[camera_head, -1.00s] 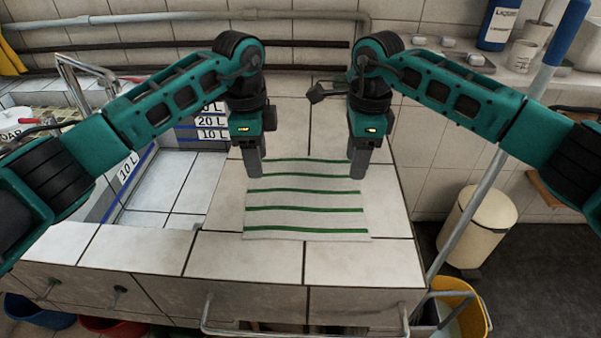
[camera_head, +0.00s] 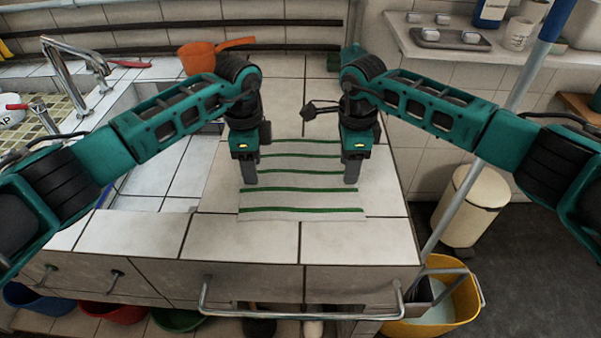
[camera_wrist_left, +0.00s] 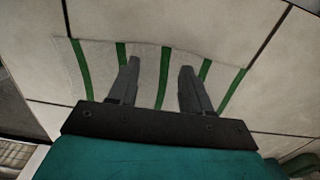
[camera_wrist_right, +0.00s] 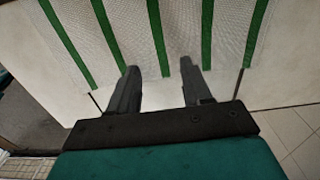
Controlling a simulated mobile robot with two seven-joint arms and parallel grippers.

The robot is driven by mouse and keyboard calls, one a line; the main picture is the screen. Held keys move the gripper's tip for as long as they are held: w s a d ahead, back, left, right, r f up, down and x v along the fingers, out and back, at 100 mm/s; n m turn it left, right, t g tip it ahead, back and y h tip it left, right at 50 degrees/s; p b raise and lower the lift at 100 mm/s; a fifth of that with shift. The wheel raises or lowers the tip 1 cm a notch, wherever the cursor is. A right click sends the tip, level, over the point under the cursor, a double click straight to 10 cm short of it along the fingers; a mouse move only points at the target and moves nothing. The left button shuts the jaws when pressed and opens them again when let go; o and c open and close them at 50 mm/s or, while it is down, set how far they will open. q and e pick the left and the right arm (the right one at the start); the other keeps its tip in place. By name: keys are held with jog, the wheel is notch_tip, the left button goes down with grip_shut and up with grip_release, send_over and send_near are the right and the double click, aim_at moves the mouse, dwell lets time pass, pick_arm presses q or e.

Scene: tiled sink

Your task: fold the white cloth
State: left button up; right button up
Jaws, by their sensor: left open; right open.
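The white cloth (camera_head: 300,201) with several green stripes lies spread flat on the tiled counter beside the sink basin. My left gripper (camera_head: 249,184) is open over the cloth's left edge, about midway along it. My right gripper (camera_head: 351,182) is open over the right edge at a similar depth. The cloth also shows in the left wrist view (camera_wrist_left: 145,60), where the open fingers are spread above it with nothing between them. In the right wrist view the cloth (camera_wrist_right: 180,35) lies beyond and under the open, empty fingers. The exact height of the fingertips above it is unclear.
A sink basin with a metal faucet (camera_head: 75,62) is at left, and an orange dipper (camera_head: 200,55) stands behind it. A blue-topped pole (camera_head: 520,85) rises right of the counter. A cream bin (camera_head: 470,205) and yellow bucket (camera_head: 440,300) stand below. Bare tiles (camera_head: 240,240) lie in front of the cloth.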

pick_arm(q)
jog(key=shift+f, duration=0.2)
pick_arm(e)
jog(key=shift+f, duration=0.15)
pick_arm(q)
grip_shut()
pick_arm(e)
jog(key=shift+f, duration=0.1)
grip_shut()
dwell(0.7)
pick_arm(q)
jog(key=shift+r, duration=0.25)
pick_arm(e)
jog(key=shift+r, duration=0.2)
